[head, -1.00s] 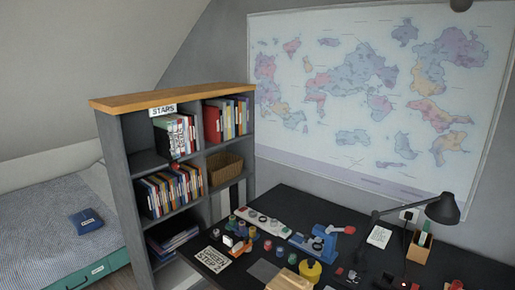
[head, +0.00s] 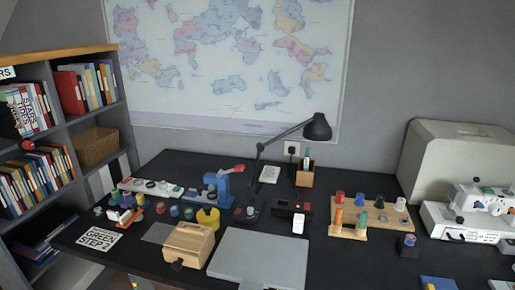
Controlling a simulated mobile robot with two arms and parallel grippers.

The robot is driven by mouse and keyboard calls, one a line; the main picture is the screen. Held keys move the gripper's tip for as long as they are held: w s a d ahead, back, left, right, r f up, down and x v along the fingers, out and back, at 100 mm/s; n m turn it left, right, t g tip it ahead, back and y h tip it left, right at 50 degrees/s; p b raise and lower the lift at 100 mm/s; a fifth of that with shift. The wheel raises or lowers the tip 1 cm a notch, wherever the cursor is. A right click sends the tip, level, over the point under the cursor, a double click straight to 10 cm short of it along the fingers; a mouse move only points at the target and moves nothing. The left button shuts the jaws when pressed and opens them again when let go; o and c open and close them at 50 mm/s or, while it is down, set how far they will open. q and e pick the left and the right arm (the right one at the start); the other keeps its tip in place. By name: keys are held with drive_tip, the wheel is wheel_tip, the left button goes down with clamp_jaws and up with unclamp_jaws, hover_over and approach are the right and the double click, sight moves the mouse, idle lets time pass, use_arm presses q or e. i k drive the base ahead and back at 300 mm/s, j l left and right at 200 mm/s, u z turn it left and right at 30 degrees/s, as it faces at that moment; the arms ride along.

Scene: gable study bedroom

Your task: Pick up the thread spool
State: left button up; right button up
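Several small spool-like pieces stand on a wooden rack (head: 385,219) on the right half of the dark desk. A dark blue piece (head: 408,240) sits in front of the rack's right end. More small coloured cylinders stand at the left, among them a green one (head: 189,213) and a larger yellow one (head: 208,218). I cannot tell which of these is the thread spool. Neither of my grippers is in view.
The desk (head: 335,262) also holds a wooden box (head: 186,244), a grey flat panel (head: 258,258), a blue clamp-like device (head: 220,186), a lamp (head: 317,128) and a pen holder (head: 305,175). A white sewing machine (head: 470,220) stands right. A bookshelf (head: 105,115) is left.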

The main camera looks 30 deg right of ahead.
sight(359, 198)
drive_tip(key=z, duration=1.65)
